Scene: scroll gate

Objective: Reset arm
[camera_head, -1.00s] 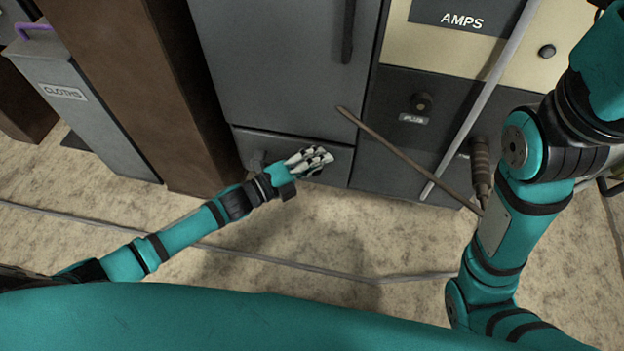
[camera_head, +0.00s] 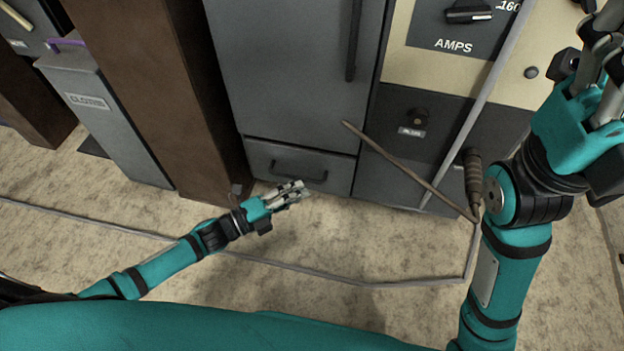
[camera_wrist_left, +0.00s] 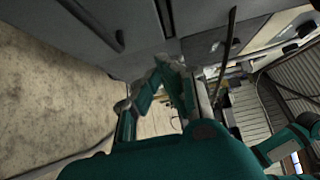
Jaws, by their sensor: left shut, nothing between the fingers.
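My left gripper (camera_head: 298,191) is shut and empty, low in front of the grey cabinet (camera_head: 295,70), just below and apart from its bottom drawer with a dark handle (camera_head: 300,170). In the left wrist view its fingers (camera_wrist_left: 180,75) show ahead of the teal wrist, with a grey cabinet face above them. My right gripper (camera_head: 605,75) is raised at the right edge of the head view. Its fingers are partly cut off, so how far apart they are is not clear.
A rod (camera_head: 410,170) with a ribbed handle (camera_head: 473,180) and a cable stands out before the dark panel under the AMPS dial (camera_head: 468,12).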

